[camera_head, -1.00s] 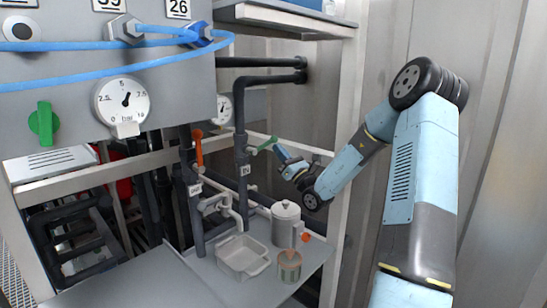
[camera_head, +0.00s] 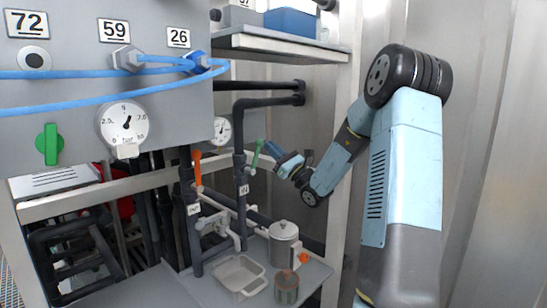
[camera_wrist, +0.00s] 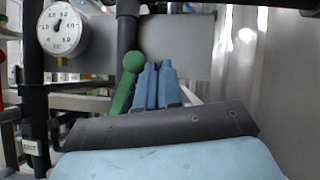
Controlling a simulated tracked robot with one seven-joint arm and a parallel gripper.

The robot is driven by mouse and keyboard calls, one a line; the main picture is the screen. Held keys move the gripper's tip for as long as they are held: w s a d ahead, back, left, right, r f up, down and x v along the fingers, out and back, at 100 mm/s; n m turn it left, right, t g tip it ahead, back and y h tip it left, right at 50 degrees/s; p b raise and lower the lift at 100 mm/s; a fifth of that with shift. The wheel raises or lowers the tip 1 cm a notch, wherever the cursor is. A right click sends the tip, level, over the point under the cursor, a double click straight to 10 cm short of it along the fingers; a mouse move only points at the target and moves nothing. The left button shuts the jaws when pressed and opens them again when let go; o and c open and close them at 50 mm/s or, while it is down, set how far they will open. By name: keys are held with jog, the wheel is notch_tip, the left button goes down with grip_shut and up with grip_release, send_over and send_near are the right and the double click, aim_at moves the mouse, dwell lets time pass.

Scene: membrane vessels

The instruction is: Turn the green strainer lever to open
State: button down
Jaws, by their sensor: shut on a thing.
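The green strainer lever (camera_head: 257,153) sits on the dark vertical pipe behind the front panel. It stands steep, its upper end leaning slightly right. In the wrist view the lever (camera_wrist: 125,84) slants up to a round knob, just left of my blue fingers. In the wrist view my gripper's fingers (camera_wrist: 157,72) are close together; the exact contact is hidden.
An orange lever (camera_head: 197,167) stands on the pipe to the left. A green knob (camera_head: 50,145) and a gauge (camera_head: 123,123) are on the front panel. Below are a lidded pot (camera_head: 283,240), a square tray (camera_head: 240,292) and a small cup (camera_head: 286,288). A pale frame post (camera_head: 343,150) stands close to my arm.

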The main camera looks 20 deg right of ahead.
aim_at(262, 142)
jog(key=shift+s+a+r+n+g+y, duration=0.25)
jog(key=shift+a+n+g+y, duration=0.35)
jog(key=shift+n, duration=0.7)
jog(key=shift+s+a+r+n+g+y, duration=0.15)
jog(key=shift+a+r+n+g+y, duration=0.4)
jog(key=shift+n, duration=0.75)
jog(key=shift+s+a+r+n+g+y, duration=0.15)
jog(key=shift+a+n+g+y, duration=0.4)
jog(key=shift+n+g, duration=0.6)
jog(key=shift+d, duration=0.1)
jog(key=shift+r, duration=0.1)
jog(key=s+a+r, duration=0.1)
jog(key=s+r, duration=1.1)
jog(key=s, duration=0.2)
jog(key=shift+a+r, duration=0.15)
jog(key=shift+r, duration=0.15)
